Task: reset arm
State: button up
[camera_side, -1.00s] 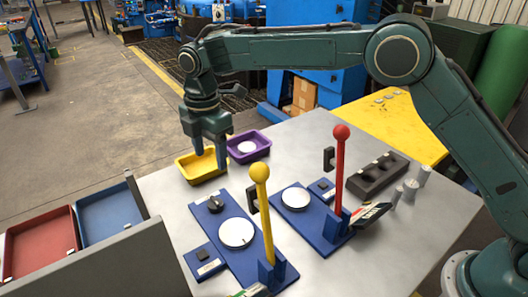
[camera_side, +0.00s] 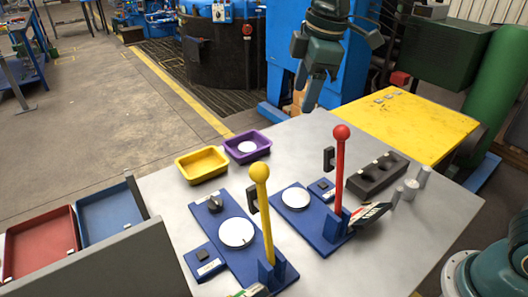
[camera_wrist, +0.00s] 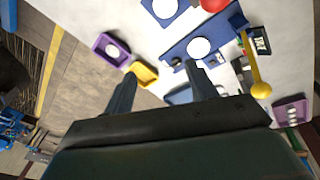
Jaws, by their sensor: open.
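My gripper (camera_side: 308,82) hangs high above the back of the grey table, fingers pointing down, open and empty. In the wrist view its two fingers (camera_wrist: 160,85) are spread apart with nothing between them. It is well clear of the yellow tray (camera_side: 203,165) and the purple tray (camera_side: 247,146), which holds a white disc (camera_side: 247,148). The yellow-knobbed lever (camera_side: 263,210) and the red-knobbed lever (camera_side: 339,175) stand upright on blue bases with white discs.
A dark block with round hollows (camera_side: 378,174) and several grey cylinders sit at the table's right. A red bin (camera_side: 40,245) and a blue bin (camera_side: 110,215) lie at the left behind a grey panel (camera_side: 125,265). A yellow table (camera_side: 405,125) stands behind.

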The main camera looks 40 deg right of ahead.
jog(key=s+d+f+m+t, duration=0.1)
jog(key=s+d+m, duration=0.4)
jog(key=s, duration=0.7)
jog(key=s+d+f+m+t, duration=0.2)
jog(key=s+d+m, duration=0.4)
jog(key=s, duration=0.6)
jog(key=shift+d+f+m+h, duration=0.25)
jog(key=shift+d+m+h, duration=0.05)
jog(key=shift+m, duration=0.2)
